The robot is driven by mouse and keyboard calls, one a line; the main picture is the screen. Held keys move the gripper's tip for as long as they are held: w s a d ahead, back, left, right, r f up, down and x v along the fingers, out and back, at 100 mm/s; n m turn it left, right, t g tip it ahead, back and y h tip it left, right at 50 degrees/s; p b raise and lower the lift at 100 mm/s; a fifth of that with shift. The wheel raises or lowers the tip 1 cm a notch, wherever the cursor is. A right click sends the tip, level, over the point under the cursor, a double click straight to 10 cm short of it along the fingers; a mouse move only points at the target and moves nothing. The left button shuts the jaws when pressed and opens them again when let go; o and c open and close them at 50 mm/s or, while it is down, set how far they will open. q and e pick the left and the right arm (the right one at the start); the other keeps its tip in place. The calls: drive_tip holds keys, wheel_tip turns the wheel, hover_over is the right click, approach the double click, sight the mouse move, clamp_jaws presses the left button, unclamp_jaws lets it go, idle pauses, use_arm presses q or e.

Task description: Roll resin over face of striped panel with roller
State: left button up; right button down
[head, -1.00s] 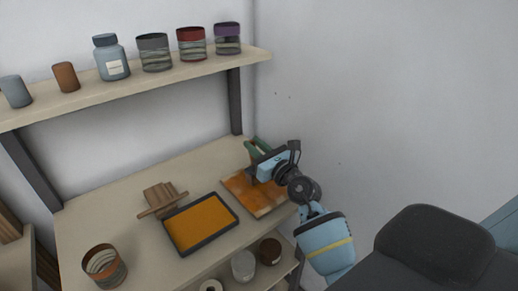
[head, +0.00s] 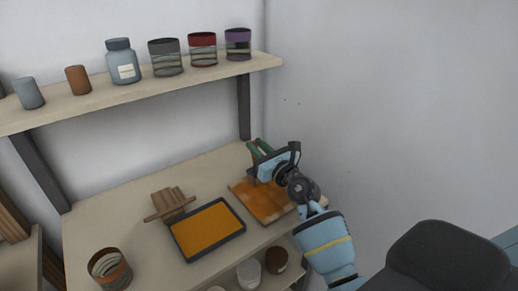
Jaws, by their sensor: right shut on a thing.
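The panel (head: 262,203) lies flat on the bench at the right, its face covered in patchy orange-brown resin with paler areas. A dark-rimmed tray (head: 207,229) of orange resin lies left of the panel. My left gripper is not in view.
A wooden rack (head: 170,202) stands behind the tray. An open striped can (head: 109,269) stands at the bench's front left. A shelf (head: 205,81) above holds several cans and jars. More jars (head: 248,273) sit below the bench. A wall is close on the right.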

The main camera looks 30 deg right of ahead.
drive_tip(key=shift+w, duration=0.45)
drive_tip(key=shift+w+a, duration=0.15)
drive_tip(key=shift+w, duration=0.85)
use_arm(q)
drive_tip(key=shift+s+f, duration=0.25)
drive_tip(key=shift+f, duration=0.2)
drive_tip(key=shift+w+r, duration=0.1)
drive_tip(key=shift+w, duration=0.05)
